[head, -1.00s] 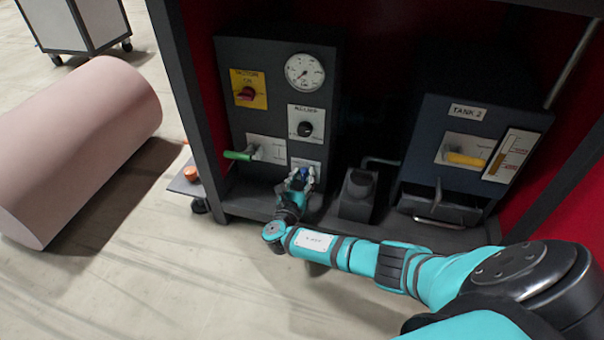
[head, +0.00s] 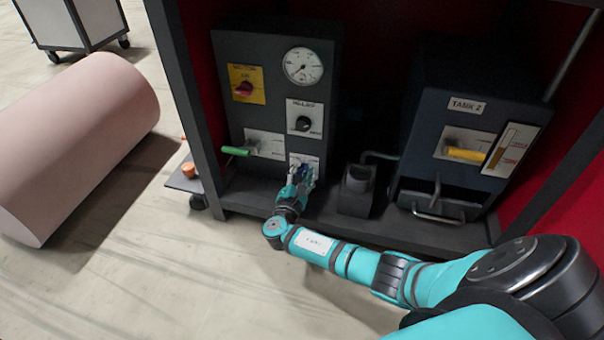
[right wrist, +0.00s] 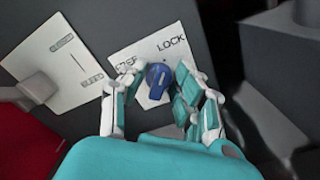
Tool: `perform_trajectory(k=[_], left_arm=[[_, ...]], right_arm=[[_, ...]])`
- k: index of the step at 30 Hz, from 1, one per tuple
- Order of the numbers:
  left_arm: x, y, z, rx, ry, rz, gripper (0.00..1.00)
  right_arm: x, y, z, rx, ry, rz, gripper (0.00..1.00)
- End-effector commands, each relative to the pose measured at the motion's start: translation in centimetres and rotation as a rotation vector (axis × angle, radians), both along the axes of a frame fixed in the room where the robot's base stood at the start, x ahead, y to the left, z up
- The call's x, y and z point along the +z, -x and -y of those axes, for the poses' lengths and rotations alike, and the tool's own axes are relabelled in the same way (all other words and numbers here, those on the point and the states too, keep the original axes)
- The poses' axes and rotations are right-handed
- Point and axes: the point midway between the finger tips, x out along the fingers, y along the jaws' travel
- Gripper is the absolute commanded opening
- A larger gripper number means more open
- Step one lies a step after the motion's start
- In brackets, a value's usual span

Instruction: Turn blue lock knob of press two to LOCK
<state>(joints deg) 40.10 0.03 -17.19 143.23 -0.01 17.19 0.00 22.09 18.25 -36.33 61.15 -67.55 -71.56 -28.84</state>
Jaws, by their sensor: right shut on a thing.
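The blue lock knob (right wrist: 158,80) sits on a white plate low on the dark control panel (head: 270,120). In the right wrist view the word LOCK (right wrist: 171,46) is printed at the plate's upper right, and another label, partly covered, is at its left. The knob's ridge points roughly up the plate, between the two labels. My right gripper (right wrist: 152,92) has its fingers on both sides of the knob and is shut on it. In the head view my right gripper (head: 299,178) hides most of the knob. My left gripper is not in view.
Above the knob are a black knob (head: 304,123), a gauge (head: 303,66) and a red knob (head: 244,88). A green-handled lever (head: 236,151) is at left. A dark box (head: 356,190) and the TANK 2 unit (head: 420,150) stand to the right. Cabinet posts flank the bay.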

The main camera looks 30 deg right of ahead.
Motion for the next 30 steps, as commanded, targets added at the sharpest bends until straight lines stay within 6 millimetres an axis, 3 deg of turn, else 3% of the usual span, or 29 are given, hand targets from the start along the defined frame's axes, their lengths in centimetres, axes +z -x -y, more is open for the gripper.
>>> perform_trajectory(k=[20,21,22,30], left_arm=[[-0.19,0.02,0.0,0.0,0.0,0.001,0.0],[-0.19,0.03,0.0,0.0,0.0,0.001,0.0],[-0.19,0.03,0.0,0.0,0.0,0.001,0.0],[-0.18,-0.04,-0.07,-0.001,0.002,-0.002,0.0]], right_arm=[[-0.16,0.13,-0.04,-0.001,-0.044,0.049,0.0],[-0.16,0.13,-0.04,-0.001,-0.044,0.049,0.31],[-0.16,0.13,-0.04,-0.001,-0.044,0.049,0.35],[-0.1,0.11,-0.05,0.0,-0.044,0.049,0.37]])
